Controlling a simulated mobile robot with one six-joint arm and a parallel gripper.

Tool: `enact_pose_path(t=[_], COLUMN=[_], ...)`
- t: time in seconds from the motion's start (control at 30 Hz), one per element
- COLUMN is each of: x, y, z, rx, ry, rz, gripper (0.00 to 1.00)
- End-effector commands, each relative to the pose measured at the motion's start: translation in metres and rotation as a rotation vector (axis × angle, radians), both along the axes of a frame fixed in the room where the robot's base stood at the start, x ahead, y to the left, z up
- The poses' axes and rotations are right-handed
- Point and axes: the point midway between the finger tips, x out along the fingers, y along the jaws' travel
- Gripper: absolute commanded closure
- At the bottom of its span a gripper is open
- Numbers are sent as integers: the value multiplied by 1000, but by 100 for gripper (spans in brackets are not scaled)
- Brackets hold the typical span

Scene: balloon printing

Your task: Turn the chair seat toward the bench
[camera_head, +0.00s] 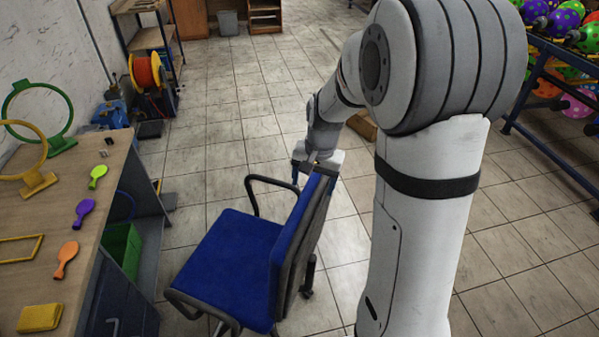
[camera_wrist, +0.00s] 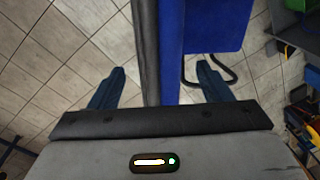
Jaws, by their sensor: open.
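The blue office chair (camera_head: 233,255) stands on the tiled floor in the head view, its seat facing left, toward the bench (camera_head: 100,215). Its backrest (camera_head: 303,245) is on the right side. My gripper (camera_head: 312,172) is at the top of the backrest. In the wrist view the open fingers of my gripper (camera_wrist: 158,85) stand on either side of the backrest (camera_wrist: 170,45), with gaps on both sides. The blue seat (camera_wrist: 218,25) and an armrest show to the right there. The chair's base is mostly hidden.
The bench holds balloon-shaped paddles (camera_head: 83,212), ring stands (camera_head: 40,180) and a yellow block (camera_head: 40,317). A green bin (camera_head: 120,250) is under it. A balloon rack (camera_head: 560,75) stands at the right. Floor behind the chair is largely clear, with a small brown box (camera_head: 362,125).

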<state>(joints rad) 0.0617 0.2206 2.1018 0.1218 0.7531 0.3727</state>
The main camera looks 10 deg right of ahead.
Motion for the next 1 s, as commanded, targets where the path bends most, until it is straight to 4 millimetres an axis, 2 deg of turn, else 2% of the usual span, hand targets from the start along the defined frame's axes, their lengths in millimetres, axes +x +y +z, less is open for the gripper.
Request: enact_pose_path(t=[0.1, 0.2, 0.7, 1.0], x=[13, 18, 22, 23], y=[-2, -2, 5, 6], z=[-9, -16, -84, -92], rx=[9, 13, 14, 12], ry=[17, 24, 25, 22], rz=[-42, -58, -58, -57], gripper=[28, 28, 28, 28])
